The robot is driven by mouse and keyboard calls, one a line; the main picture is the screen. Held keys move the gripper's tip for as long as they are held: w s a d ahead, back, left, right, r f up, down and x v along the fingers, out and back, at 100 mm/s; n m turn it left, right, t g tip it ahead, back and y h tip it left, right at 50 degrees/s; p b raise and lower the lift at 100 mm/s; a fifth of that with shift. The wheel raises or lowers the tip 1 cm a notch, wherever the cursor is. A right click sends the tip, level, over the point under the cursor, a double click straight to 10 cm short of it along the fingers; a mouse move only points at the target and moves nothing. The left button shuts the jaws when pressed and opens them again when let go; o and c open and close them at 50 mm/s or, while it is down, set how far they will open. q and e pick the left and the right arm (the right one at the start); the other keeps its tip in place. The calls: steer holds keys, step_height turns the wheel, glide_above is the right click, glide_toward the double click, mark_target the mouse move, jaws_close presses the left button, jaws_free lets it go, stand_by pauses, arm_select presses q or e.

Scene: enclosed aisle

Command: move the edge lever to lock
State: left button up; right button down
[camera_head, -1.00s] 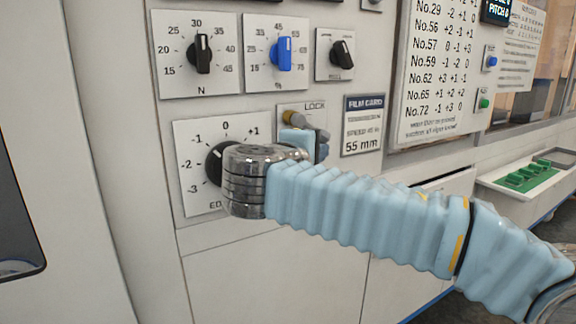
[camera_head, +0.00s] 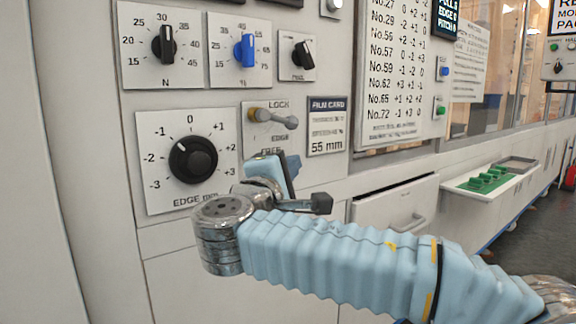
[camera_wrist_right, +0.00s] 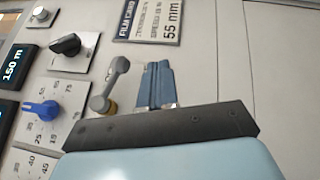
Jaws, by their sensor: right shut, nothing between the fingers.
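The edge lever (camera_head: 275,117) sits on a small plate (camera_head: 250,138) marked LOCK, EDGE and FREE. It has a brass collar at its left and a grey arm that reaches right, slightly down, to a rounded end, just under the word LOCK. It also shows in the right wrist view (camera_wrist_right: 113,82). My right gripper (camera_head: 263,164) is below the lever in the head view, covering part of the plate's lower edge. In the right wrist view its blue fingers (camera_wrist_right: 154,82) are together and empty, beside the lever with a visible gap. My left gripper is not in view.
A large black EDGE dial (camera_head: 193,160) is left of the lever. Black and blue knobs (camera_head: 245,50) are above. A film card label (camera_head: 327,126) is to the right. A drawer (camera_head: 395,212) and a tray with green pieces (camera_head: 488,180) are farther right.

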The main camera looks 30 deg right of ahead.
steer(key=r+v, duration=0.1)
steer(key=v, duration=0.7)
steer(key=shift+f, duration=0.25)
steer(key=shift+a, duration=0.1)
